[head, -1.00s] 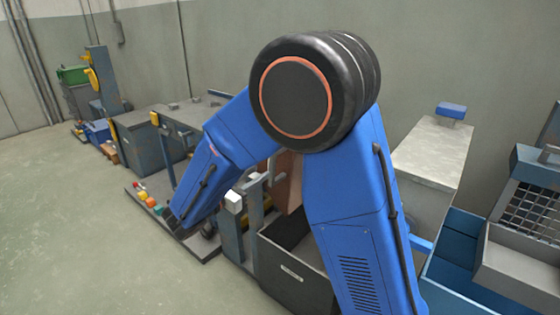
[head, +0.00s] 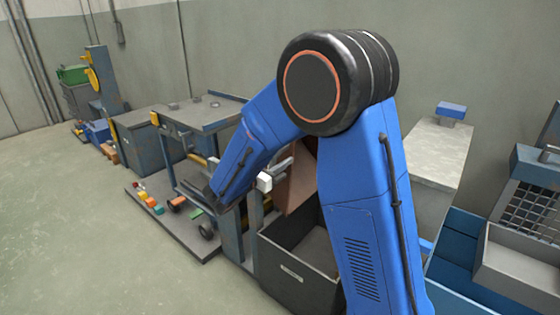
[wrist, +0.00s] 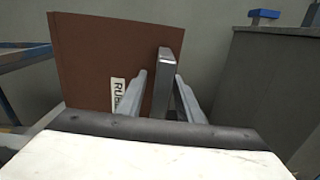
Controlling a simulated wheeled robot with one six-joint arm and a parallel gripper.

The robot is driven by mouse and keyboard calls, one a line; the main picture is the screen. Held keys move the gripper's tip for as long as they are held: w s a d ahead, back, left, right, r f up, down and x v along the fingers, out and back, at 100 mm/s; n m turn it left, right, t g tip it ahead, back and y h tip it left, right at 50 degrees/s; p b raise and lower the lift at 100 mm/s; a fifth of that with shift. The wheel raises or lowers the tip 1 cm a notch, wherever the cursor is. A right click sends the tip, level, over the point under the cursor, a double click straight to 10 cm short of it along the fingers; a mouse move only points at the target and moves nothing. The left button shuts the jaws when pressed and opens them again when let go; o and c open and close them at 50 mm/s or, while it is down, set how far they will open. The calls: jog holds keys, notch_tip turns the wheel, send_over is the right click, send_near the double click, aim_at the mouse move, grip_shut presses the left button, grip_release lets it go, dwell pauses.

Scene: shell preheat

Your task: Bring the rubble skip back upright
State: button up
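The rubble skip (head: 304,182) is a brown box tipped over above a dark open bin; my arm hides part of it. In the wrist view its brown face (wrist: 92,68) fills the left and middle. A white label beginning "RU" shows there with its lettering turned sideways. My gripper (wrist: 161,76) has its two grey fingers apart. A grey metal bar (wrist: 164,72) stands between them in the picture, in front of the brown face. I cannot tell whether the fingers touch the bar. In the head view my arm hides most of my gripper.
The dark bin (head: 292,272) stands below the skip. A workbench (head: 205,113) is to the left, above a platform (head: 160,225) with small coloured blocks. A pale-topped counter (head: 437,150) and a blue tray (head: 470,265) are to the right. The floor at left is clear.

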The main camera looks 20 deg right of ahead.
grip_shut()
jog(key=shift+w+r, duration=0.1)
